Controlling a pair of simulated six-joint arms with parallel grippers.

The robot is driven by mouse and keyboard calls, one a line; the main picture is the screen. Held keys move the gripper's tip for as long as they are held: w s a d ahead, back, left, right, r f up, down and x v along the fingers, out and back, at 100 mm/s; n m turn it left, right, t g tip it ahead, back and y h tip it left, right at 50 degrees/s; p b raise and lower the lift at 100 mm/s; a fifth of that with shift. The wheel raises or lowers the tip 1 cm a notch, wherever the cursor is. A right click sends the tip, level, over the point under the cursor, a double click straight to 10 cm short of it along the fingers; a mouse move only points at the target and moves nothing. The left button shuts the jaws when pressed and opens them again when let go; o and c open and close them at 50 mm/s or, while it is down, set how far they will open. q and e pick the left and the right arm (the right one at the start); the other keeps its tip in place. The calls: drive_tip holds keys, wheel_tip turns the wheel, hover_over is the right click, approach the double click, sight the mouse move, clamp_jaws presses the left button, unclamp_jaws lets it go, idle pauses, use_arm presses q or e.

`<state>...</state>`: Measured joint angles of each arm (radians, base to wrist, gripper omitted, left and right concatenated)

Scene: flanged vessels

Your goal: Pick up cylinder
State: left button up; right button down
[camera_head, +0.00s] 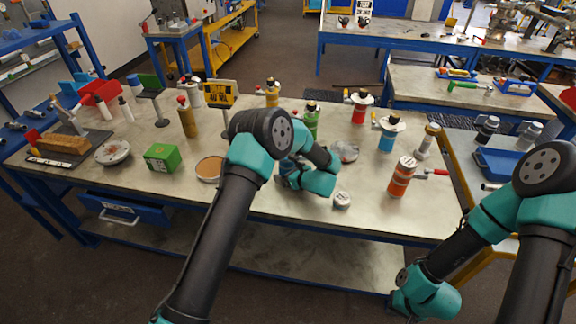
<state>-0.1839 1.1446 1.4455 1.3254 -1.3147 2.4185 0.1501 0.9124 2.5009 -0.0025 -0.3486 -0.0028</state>
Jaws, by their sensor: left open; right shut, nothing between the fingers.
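Several cylinders stand on the workbench, and I cannot tell which one the task means. An orange-red cylinder with a pale band (401,177) stands upright at the right front. Red (359,109), blue (387,136), green (311,122) and yellow (271,97) flanged cylinders stand farther back. A tan cylinder with a red top (187,118) stands left of centre. My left gripper (300,178) is low over the middle of the bench, open, its fingers mostly hidden by my wrist. My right gripper (408,301) is shut and empty, below the bench's front edge, its fingertips unclear.
A green box (161,158), a round tan-topped dish (208,168) and a grey round flange (113,153) lie on the left. A small white-topped piece (342,200) sits near the front edge. The front right surface is fairly clear.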

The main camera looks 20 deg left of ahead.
sight(292, 168)
use_arm(q)
drive_tip(key=shift+c, duration=0.4)
drive_tip(key=c, duration=1.2)
drive_tip(key=shift+c, duration=0.5)
drive_tip(key=shift+r, duration=0.1)
drive_tip(key=shift+r, duration=0.45)
wheel_tip(292, 168, up, 3)
drive_tip(key=shift+s+d+f, duration=0.1)
drive_tip(key=shift+s, duration=0.05)
drive_tip(key=s+d, duration=0.1)
drive_tip(key=s, duration=0.4)
drive_tip(key=s+d, duration=0.1)
drive_tip(key=s, duration=0.4)
drive_tip(key=s+d+r, duration=0.1)
drive_tip(key=s+d, duration=0.1)
drive_tip(key=s, duration=0.3)
drive_tip(key=shift+r, duration=0.1)
